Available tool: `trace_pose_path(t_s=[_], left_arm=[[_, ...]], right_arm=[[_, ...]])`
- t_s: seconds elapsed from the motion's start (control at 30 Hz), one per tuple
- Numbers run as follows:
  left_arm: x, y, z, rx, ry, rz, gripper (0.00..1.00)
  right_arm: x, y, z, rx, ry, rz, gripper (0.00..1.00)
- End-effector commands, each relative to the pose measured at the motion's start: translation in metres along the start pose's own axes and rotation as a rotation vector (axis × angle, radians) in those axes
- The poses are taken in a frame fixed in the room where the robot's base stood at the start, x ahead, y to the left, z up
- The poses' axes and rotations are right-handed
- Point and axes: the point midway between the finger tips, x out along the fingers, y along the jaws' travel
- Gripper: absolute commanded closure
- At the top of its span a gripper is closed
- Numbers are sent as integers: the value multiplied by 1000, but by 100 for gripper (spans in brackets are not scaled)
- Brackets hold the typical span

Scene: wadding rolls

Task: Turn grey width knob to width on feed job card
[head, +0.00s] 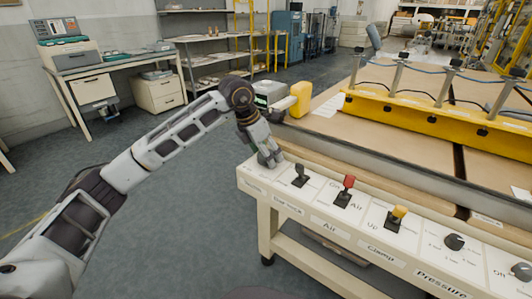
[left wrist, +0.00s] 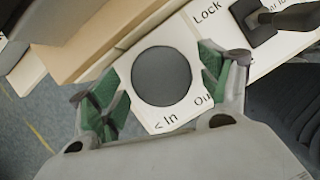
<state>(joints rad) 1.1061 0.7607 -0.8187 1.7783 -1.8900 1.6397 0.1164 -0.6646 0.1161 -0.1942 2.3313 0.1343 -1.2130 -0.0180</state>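The grey width knob (left wrist: 161,76) is a round dark grey disc on the white panel in the left wrist view, with "In" and a partly hidden "Ou" printed beside it. My left gripper (left wrist: 163,83) is open, with one green-padded finger on each side of the knob and narrow gaps visible. My right gripper is out of view.
A black lever (head: 300,175), a red-topped lever (head: 346,192) and a yellow-topped lever (head: 397,217) stand right of my gripper. Dark knobs (head: 454,241) follow farther right. A small device with a green screen (head: 262,99) stands behind my wrist. The floor left of the panel is clear.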

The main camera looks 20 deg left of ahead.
Motion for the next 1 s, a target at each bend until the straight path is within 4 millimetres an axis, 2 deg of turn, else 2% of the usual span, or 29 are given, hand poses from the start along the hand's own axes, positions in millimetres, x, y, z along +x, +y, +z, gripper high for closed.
trace_pose_path(t_s=[0.33,0.53,0.67,1.0], left_arm=[[-1,0,0,0,1,0,20],[-10,0,0,0,0,1,20],[-22,0,0,0,-1,0,20],[-72,0,0,0,-1,2,20]], right_arm=[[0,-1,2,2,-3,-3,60],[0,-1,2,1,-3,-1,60],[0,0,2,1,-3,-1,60],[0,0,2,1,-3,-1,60]])
